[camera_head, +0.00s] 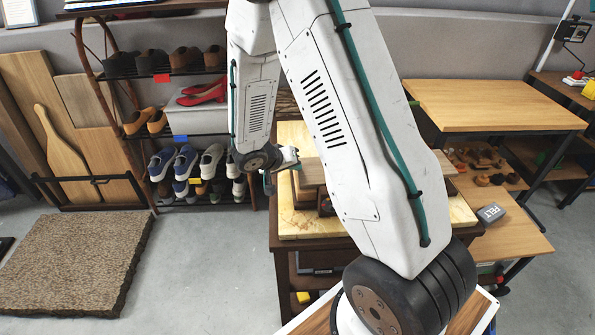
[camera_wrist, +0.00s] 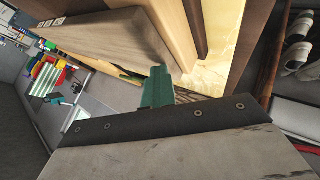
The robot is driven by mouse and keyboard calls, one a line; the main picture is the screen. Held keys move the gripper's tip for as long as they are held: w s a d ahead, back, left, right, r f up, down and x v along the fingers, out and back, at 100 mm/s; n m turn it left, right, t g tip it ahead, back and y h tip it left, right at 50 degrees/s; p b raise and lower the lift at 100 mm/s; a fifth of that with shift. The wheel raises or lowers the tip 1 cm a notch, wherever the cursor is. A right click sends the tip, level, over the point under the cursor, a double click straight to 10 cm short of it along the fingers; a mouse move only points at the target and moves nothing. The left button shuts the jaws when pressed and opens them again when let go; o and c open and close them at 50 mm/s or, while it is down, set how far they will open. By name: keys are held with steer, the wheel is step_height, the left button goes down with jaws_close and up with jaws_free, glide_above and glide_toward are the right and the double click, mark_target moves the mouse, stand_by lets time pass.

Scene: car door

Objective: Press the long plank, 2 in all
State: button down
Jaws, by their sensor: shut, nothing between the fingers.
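The long plank (camera_head: 312,172) is a pale brown wooden board resting raised above a yellowish tabletop (camera_head: 290,226). My arm hides its middle in the head view. In the wrist view the plank (camera_wrist: 120,42) runs from upper left toward the centre, its near end close to my fingers. My gripper (camera_head: 268,184) is at the left end of the plank in the head view. Its green fingers (camera_wrist: 157,86) are shut and empty in the wrist view, beside the plank's near end. I cannot tell whether they touch it.
A shoe rack (camera_head: 190,125) stands close on the left. A wooden table (camera_head: 490,105) and a lower bench with a grey felt block (camera_head: 490,213) are on the right. A thick brown mat (camera_head: 75,262) lies on the floor at lower left. Bare floor lies between mat and table.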

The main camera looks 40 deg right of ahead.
steer(key=shift+s+a+f, duration=0.15)
steer(key=shift+s+f, duration=0.4)
steer(key=shift+f, duration=0.35)
stand_by(0.4)
steer(key=shift+r, duration=0.1)
steer(key=shift+d+r, duration=0.2)
steer(key=shift+r, duration=0.05)
steer(key=shift+d+r, duration=0.1)
steer(key=shift+d, duration=0.45)
steer(key=shift+a+r, duration=0.1)
steer(key=shift+a, duration=0.3)
steer(key=shift+w+a+r, duration=0.15)
steer(key=shift+a+r, duration=0.1)
steer(key=shift+r, duration=0.25)
steer(key=shift+w+r, duration=0.2)
steer(key=shift+r, duration=2)
steer(key=shift+d, duration=0.1)
